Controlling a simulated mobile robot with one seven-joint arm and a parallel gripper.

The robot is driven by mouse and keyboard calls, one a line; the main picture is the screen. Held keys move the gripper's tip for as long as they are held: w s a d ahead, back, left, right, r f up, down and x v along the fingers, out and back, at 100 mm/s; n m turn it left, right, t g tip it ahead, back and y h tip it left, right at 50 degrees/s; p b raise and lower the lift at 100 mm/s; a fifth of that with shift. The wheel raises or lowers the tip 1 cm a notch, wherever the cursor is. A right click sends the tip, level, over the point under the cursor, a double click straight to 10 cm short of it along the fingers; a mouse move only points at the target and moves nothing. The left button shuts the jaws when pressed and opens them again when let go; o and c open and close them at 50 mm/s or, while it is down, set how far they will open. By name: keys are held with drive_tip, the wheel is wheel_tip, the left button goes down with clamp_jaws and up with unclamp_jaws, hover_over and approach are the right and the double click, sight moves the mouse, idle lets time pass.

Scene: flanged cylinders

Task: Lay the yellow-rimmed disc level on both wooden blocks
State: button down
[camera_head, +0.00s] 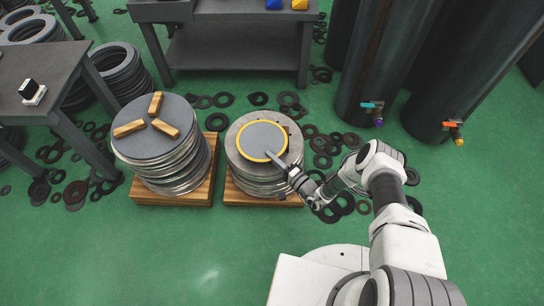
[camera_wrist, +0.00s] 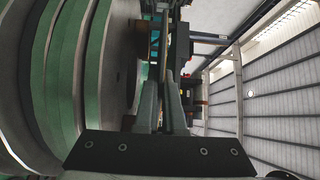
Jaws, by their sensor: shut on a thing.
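The yellow-rimmed disc (camera_head: 262,140) is grey with a yellow edge and lies over the top of the right-hand stack of flanged cylinders (camera_head: 237,164). My gripper (camera_head: 276,158) is shut on the disc's near right edge. In the wrist view my gripper's fingers (camera_wrist: 172,105) close on the thin disc (camera_wrist: 181,45), seen edge-on. A small brown piece (camera_wrist: 153,45), perhaps a wooden block, shows between the disc and the stack top there. The disc hides most of whatever is under it, so I cannot tell whether it touches both blocks.
The left-hand stack (camera_head: 180,180) carries three wooden blocks (camera_head: 155,104) on top. Both stacks stand on wooden pallets (camera_head: 262,198). Tall dark tanks (camera_head: 385,60) with taps stand at the right. Many loose black rings (camera_head: 258,98) lie on the green floor.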

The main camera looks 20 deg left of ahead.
drive_tip(key=shift+f, duration=0.85)
idle(0.4)
drive_tip(key=shift+w, duration=0.1)
